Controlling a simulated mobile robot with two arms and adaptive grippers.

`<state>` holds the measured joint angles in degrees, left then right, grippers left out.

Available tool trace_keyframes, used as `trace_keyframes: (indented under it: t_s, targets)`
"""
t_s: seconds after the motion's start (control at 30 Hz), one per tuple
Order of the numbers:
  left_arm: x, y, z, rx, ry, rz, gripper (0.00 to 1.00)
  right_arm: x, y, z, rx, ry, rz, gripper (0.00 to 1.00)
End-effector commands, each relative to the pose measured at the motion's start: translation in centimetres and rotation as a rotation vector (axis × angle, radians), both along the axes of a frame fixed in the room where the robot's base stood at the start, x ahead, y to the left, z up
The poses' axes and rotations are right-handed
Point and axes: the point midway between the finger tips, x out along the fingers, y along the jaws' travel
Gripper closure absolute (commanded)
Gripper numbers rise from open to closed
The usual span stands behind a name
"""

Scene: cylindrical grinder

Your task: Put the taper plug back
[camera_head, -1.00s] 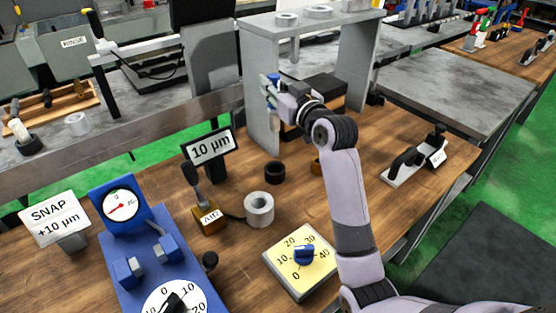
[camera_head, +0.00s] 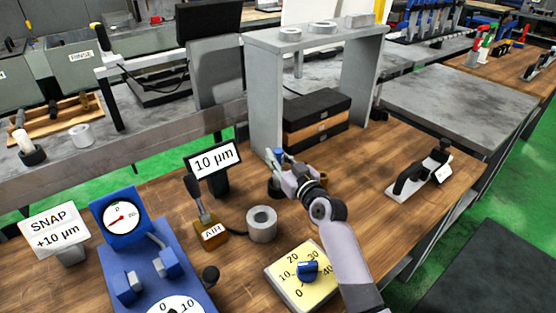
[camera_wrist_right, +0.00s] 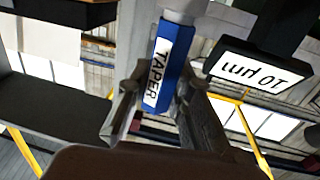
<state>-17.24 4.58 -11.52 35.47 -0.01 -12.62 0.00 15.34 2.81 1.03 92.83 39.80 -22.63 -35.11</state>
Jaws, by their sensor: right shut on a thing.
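The taper plug (camera_wrist_right: 178,55) shows in the right wrist view as a blue handle with a white "TAPER" label, between my two fingers. A grey part continues from it to the top edge. My right gripper (camera_head: 277,160) is shut on it; the blue handle (camera_head: 280,154) peeks out in the head view. I cannot tell whether the plug touches that holder. My left gripper is not in view.
A grey ring (camera_head: 262,224) stands in front of the gripper, beside the air valve block (camera_head: 210,235). The "10 µm" display (camera_head: 214,158) is close on the left. A grey shelf frame (camera_head: 262,95) with dark blocks (camera_head: 318,112) stands behind.

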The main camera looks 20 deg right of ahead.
Motion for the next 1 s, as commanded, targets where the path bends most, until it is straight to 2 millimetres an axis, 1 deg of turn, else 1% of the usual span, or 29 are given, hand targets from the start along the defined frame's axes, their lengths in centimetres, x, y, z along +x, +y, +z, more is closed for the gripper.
trace_keyframes:
  t_s: [0.27,0.4,0.43,0.5,0.7,1.0]
  targets:
    - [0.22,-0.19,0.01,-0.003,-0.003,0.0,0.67,0.04,-0.02,0.1,0.002,-0.007,-0.001,1.0]
    - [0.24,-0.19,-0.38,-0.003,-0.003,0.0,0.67,0.04,-0.03,-0.35,0.0,-0.006,-0.001,1.0]
    - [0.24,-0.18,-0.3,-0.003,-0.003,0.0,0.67,0.02,-0.01,-0.49,-0.001,-0.001,0.0,0.79]
    - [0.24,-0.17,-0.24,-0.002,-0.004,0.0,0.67,0.02,-0.01,-0.45,0.0,-0.001,0.0,0.74]
    - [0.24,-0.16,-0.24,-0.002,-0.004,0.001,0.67,0.01,-0.01,-0.44,0.0,-0.001,0.0,0.6]
    - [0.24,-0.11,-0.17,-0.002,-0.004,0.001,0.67,0.02,0.0,-0.34,0.001,-0.001,0.0,0.6]
